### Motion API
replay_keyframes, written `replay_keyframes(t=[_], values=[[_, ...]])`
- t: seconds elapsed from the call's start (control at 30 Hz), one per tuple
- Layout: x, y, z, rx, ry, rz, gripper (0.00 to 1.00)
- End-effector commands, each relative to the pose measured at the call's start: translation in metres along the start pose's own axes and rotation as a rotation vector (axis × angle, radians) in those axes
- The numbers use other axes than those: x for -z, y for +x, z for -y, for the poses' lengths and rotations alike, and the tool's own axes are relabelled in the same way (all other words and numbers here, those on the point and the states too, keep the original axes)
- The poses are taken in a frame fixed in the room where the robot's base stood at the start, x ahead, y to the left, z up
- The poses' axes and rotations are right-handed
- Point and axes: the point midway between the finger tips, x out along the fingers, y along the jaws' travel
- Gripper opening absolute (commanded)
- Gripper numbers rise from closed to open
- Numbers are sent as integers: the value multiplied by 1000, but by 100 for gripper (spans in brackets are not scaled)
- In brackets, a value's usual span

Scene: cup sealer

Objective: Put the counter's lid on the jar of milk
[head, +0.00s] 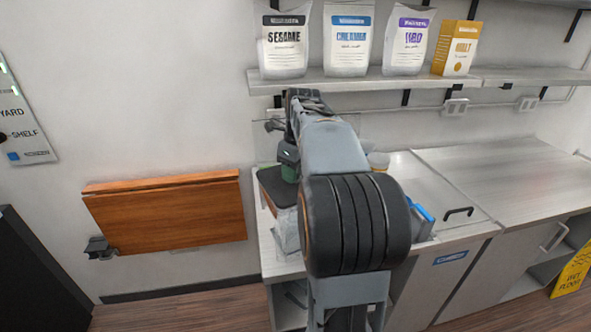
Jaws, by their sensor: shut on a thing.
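My arm reaches up and away over the counter (282,262) in the head view, and its grey link covers much of the left end. My gripper's fingertips are hidden behind the arm, so I cannot see what is between them. A small pale round container with a tan top (379,160) shows just right of the arm; I cannot tell whether it is the jar of milk. A dark green and black object (288,162) shows just left of the arm, too covered to name. I cannot make out any lid.
A shelf (350,83) above the counter holds several bags and a yellow box (457,48). A blue item (421,217) lies right of my arm. The steel top (510,170) at right is mostly clear. A folded wooden board (170,212) hangs at left. A yellow floor sign (574,270) stands at far right.

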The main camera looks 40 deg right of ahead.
Motion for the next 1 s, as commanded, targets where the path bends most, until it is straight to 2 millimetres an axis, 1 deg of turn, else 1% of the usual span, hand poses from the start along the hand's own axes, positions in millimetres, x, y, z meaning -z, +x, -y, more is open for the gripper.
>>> replay_keyframes(t=[0.07, 0.1, 0.37, 0.4, 0.53, 0.57, 0.8, 1.0], values=[[0, 0, 0, 0, 0, 0, 14], [0, 0, 0, 0, 0, 0, 42], [0, 0, 0, 0, 0, 0, 67], [0, 0, 0, 0, 0, 0, 69], [0, 0, 0, 0, 0, 0, 69], [0, 0, 0, 0, 0, 0, 71], [0, 0, 0, 0, 0, 0, 94], [0, 0, 0, 0, 0, 0, 94]])
